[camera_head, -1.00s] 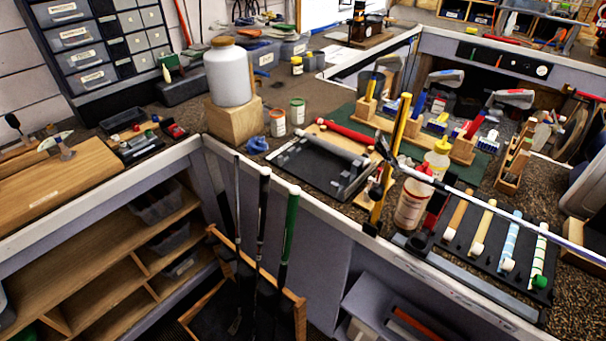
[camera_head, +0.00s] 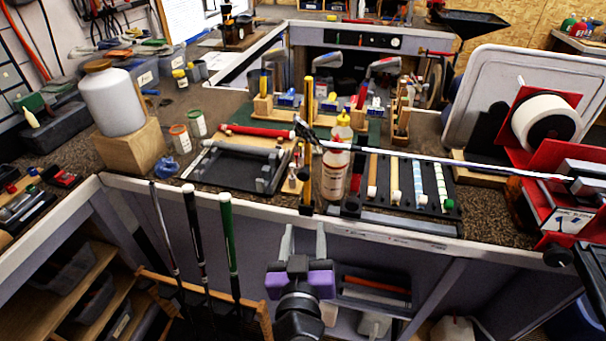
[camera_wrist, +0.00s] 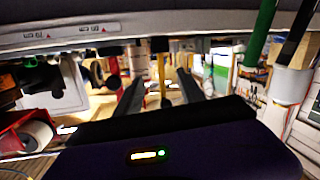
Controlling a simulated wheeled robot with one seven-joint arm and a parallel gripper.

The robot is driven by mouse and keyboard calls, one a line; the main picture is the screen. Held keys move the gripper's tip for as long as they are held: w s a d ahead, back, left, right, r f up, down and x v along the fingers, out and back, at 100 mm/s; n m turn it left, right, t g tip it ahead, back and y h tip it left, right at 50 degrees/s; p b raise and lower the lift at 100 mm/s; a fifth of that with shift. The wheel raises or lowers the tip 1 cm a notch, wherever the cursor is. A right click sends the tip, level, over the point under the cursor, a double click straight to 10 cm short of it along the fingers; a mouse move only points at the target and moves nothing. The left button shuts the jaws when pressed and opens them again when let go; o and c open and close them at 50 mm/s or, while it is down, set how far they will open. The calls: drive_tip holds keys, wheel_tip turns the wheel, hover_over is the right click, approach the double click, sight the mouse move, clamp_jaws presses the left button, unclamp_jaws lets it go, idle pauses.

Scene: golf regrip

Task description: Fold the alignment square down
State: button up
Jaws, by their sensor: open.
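The alignment square (camera_head: 308,148) appears to be the narrow yellow upright bar at the bench's front edge. It stands upright, and the club lying across the bench passes close to it. My gripper (camera_head: 305,230) is open and empty, in front of the bench and below the bar's foot, fingers pointing toward the bench. In the wrist view, which looks upside down, the yellow bar (camera_wrist: 161,73) shows between my two dark fingers (camera_wrist: 159,84), beyond the bench edge. I see no contact with it.
A club shaft (camera_head: 440,160) runs right to a red-framed clamp (camera_head: 585,190). Several grips lie right. Upright clubs (camera_head: 229,235) stand left of my gripper.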

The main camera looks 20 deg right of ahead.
sight(302, 177)
wheel_tip(302, 177, up, 8)
drive_tip(key=w+a+m+h, duration=0.1)
drive_tip(key=w+m+h, duration=0.2)
drive_tip(key=m, duration=0.1)
drive_tip(key=p+x, duration=0.2)
drive_tip(key=x, duration=0.5)
drive_tip(key=shift+d, duration=0.3)
clamp_jaws()
idle(0.7)
